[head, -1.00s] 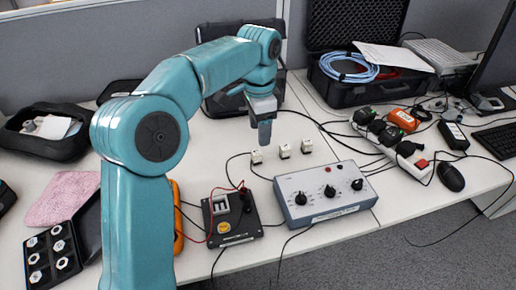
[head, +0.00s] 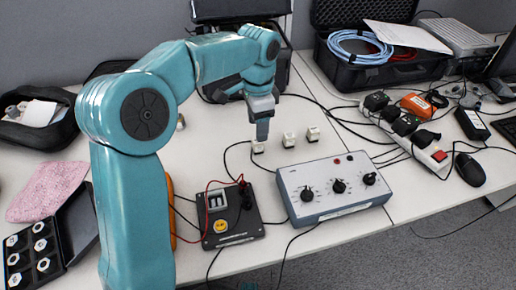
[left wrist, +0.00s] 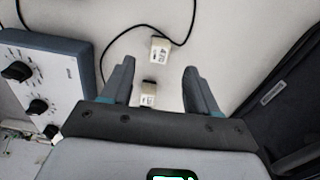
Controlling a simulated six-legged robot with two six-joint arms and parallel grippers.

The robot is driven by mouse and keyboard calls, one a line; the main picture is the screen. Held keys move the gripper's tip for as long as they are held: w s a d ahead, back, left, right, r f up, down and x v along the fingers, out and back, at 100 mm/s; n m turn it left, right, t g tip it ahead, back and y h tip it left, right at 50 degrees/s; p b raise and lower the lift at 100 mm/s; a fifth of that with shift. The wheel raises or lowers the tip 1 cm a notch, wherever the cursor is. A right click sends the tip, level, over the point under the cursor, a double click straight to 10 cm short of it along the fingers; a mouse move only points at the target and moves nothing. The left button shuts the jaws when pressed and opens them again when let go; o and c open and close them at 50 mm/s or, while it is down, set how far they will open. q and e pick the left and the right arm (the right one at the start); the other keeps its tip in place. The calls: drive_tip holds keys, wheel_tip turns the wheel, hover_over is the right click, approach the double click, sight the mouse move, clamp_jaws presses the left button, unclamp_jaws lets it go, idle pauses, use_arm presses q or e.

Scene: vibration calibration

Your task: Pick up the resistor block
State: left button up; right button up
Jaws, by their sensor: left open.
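Three small white blocks with dark tops stand in a row on the table in the head view: the left one (head: 258,148), the middle one (head: 289,140) and the right one (head: 313,134). The frames do not show which is the resistor block. My left gripper (head: 262,131) is open, pointing down just above the left block and partly covering it. In the left wrist view, my open fingers (left wrist: 158,70) have one white block (left wrist: 148,93) between them in the picture and another (left wrist: 160,49) beyond the tips. Neither is visibly gripped. My right gripper is not in view.
A grey-blue dial box (head: 333,190) and a black panel with red leads (head: 229,215) stand in front of the blocks. Black cables (head: 228,160) run close by. A power strip (head: 425,150) lies to the right, an open black case (head: 365,70) behind.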

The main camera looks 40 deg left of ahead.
sight(258, 146)
use_arm(q)
drive_tip(key=shift+s+f, duration=0.1)
drive_tip(key=shift+f, duration=0.85)
wheel_tip(258, 146, down, 5)
drive_tip(key=shift+f+b, duration=0.2)
drive_tip(key=shift+b, duration=0.95)
drive_tip(key=shift+r, duration=0.1)
drive_tip(key=c, duration=1)
